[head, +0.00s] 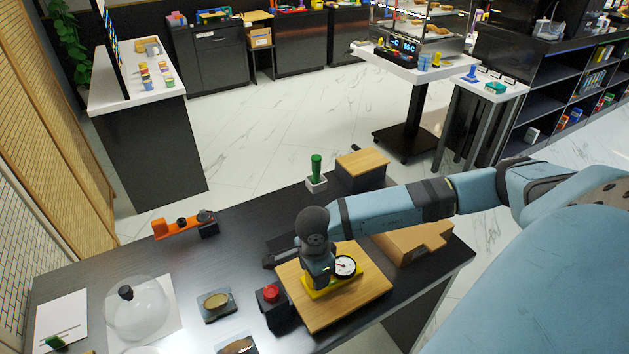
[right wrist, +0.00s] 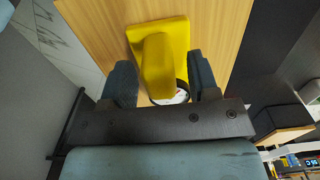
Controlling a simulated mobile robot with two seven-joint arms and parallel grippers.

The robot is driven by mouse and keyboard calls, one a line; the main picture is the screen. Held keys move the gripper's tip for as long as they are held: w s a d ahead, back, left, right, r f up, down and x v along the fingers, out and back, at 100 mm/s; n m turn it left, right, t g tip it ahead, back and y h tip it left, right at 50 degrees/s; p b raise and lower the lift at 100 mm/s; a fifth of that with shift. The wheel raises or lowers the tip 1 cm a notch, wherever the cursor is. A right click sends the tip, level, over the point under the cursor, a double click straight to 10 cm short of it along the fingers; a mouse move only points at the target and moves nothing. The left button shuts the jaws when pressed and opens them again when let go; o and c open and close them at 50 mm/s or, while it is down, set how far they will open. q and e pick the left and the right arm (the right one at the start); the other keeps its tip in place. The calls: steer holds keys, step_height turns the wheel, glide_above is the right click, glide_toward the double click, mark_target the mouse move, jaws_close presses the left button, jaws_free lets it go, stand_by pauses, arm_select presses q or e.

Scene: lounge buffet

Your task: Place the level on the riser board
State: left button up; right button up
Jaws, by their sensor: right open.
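A yellow piece with a round white dial (head: 345,266), which appears to be the level, stands on a light wooden board (head: 345,312), which appears to be the riser board. My right gripper (head: 318,278) is right over the level and partly hides it. In the right wrist view the level's yellow upright part (right wrist: 157,65) rises between the two fingers of my open right gripper (right wrist: 161,80). Its flat yellow base rests on the wood (right wrist: 105,22). The dial is partly hidden there by the upright part. My left gripper is not in view.
A red-button box (head: 272,303) stands close by the board's left edge. An orange tool (head: 182,224) and glass dome (head: 138,310) are left. The dark table's middle is clear.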

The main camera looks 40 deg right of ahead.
steer(key=shift+r, duration=0.5)
step_height(320, 180, up, 10)
steer(key=shift+f+b, duration=0.2)
steer(key=shift+b, duration=0.9)
steer(key=shift+r, duration=0.8)
